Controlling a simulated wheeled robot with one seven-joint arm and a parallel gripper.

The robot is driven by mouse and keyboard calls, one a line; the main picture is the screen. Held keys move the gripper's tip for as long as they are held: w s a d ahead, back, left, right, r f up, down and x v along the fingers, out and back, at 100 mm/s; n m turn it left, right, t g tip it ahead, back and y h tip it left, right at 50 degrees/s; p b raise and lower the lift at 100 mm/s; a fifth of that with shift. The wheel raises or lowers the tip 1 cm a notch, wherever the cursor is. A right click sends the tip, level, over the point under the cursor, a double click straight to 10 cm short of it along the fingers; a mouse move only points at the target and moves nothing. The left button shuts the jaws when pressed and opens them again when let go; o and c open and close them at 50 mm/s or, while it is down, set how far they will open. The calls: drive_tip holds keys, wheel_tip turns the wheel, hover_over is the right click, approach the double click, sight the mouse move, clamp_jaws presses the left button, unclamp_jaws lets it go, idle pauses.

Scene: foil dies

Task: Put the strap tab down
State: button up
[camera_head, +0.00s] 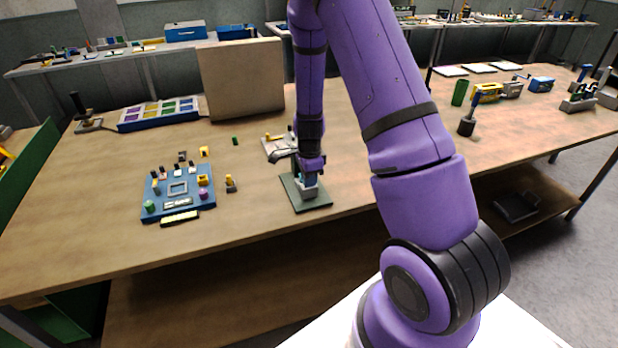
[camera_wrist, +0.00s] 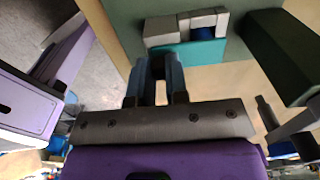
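My gripper (camera_head: 309,178) points down over a dark green mat (camera_head: 315,207) near the table's front edge. Below it a small grey block fixture (camera_head: 310,192) stands on the mat. In the wrist view my gripper's two blue-grey fingers (camera_wrist: 158,68) are close together with a narrow gap. Their tips reach a teal strip (camera_wrist: 200,54) lying along grey blocks (camera_wrist: 160,31). Which piece is the strap tab is not clear. Whether the fingertips hold a thin piece or only stand against the strip is hidden.
Left of the mat is a blue board (camera_head: 190,205) with several small parts. A small yellow-and-dark part (camera_head: 231,184) stands between board and mat. A pale plate (camera_head: 272,150) with a fixture lies behind my gripper. The table front left is clear.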

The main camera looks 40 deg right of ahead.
drive_tip(key=o, duration=0.3)
drive_tip(key=shift+r, duration=0.1)
wheel_tip(320, 180, up, 12)
drive_tip(key=s+a+r+n+t+y, duration=0.1)
drive_tip(key=s+a+r+n, duration=0.35)
drive_tip(key=r, duration=0.35)
drive_tip(key=s+a+r+n+t, duration=0.1)
drive_tip(key=s+a+r+n, duration=0.3)
drive_tip(key=r, duration=0.5)
drive_tip(key=s+a+r+n+t, duration=0.1)
drive_tip(key=s+r+n, duration=0.3)
drive_tip(key=s, duration=0.5)
drive_tip(key=s+a+r+n+t+h, duration=0.1)
drive_tip(key=s+a+r+n+t, duration=0.1)
drive_tip(key=s+r+n, duration=0.3)
drive_tip(key=shift+s+a+n, duration=0.8)
drive_tip(key=shift+s+n, duration=1.05)
drive_tip(key=shift+s, duration=0.1)
